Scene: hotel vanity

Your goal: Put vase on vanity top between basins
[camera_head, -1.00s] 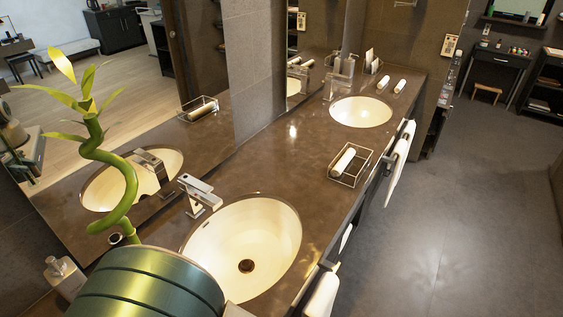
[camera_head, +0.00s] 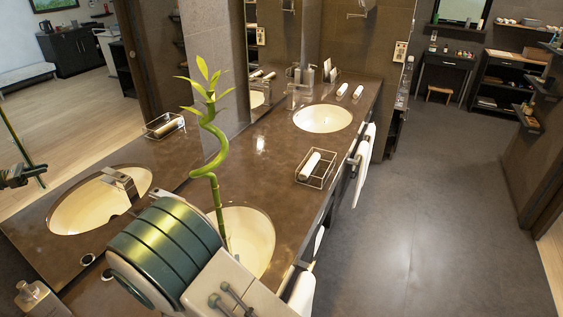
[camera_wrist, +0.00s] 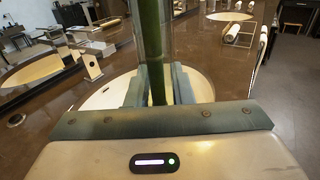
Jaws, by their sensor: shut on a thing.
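The vase shows in the wrist view as a clear, glass-like body (camera_wrist: 168,42) around a thick green bamboo stalk (camera_wrist: 151,45). My gripper (camera_wrist: 158,88) is shut on it, with one finger on each side. In the head view the curled stalk (camera_head: 207,140) stands roughly upright with leaves on top; the vase body and my fingers are hidden there behind my arm. The brown vanity top (camera_head: 262,150) has a near basin (camera_head: 250,232) and a far basin (camera_head: 323,118). The held vase appears over the near basin; its bottom is hidden.
A wire rack with a rolled towel (camera_head: 316,167) stands on the counter between the basins, near the front edge. Counter left of it is clear. A near faucet (camera_wrist: 90,62), a mirror along the left, and a soap bottle (camera_head: 38,298) are close by. Towels (camera_head: 364,155) hang in front.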

